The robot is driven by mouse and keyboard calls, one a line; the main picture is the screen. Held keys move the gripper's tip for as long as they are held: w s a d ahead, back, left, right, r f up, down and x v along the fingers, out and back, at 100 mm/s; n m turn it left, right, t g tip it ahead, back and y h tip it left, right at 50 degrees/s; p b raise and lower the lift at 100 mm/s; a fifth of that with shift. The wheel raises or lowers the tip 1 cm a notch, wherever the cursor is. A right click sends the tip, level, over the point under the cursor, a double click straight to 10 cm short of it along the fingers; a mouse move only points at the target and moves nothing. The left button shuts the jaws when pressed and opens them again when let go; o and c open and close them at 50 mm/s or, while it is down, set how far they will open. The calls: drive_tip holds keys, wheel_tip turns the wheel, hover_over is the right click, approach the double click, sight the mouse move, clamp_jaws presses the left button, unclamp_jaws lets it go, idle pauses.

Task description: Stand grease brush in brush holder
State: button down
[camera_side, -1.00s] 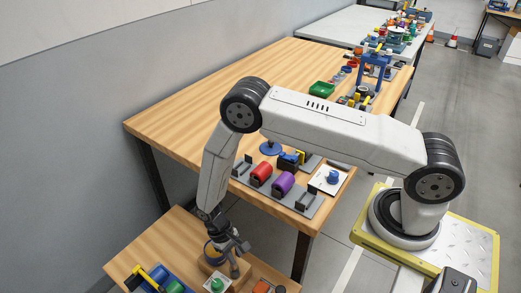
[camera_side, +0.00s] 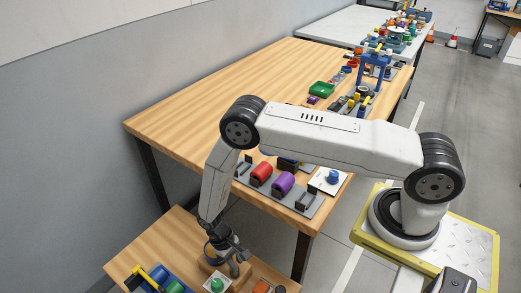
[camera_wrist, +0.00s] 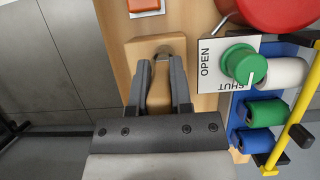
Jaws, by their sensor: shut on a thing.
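My gripper (camera_wrist: 161,68) points at a tan wooden block (camera_wrist: 136,50) in the wrist view; I take this block as the brush holder. A small grey-brown end (camera_wrist: 163,50) shows between the fingertips, over the block. I take it as part of the grease brush; the rest is hidden by the fingers. The jaws are closed on it. I cannot tell whether it stands in the block or only above it. In the side view my gripper (camera_side: 236,266) is low over the small front table, with the block mostly hidden behind it.
A green knob (camera_wrist: 243,66) on an OPEN/SHUT plate stands close right of the block. An orange part (camera_wrist: 144,5) is ahead. The large table (camera_side: 215,105) has bare wood at left.

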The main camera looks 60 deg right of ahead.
drive_tip(key=shift+f, duration=0.1)
drive_tip(key=c, duration=0.5)
unclamp_jaws()
drive_tip(key=shift+c, duration=0.2)
drive_tip(key=v, duration=1.2)
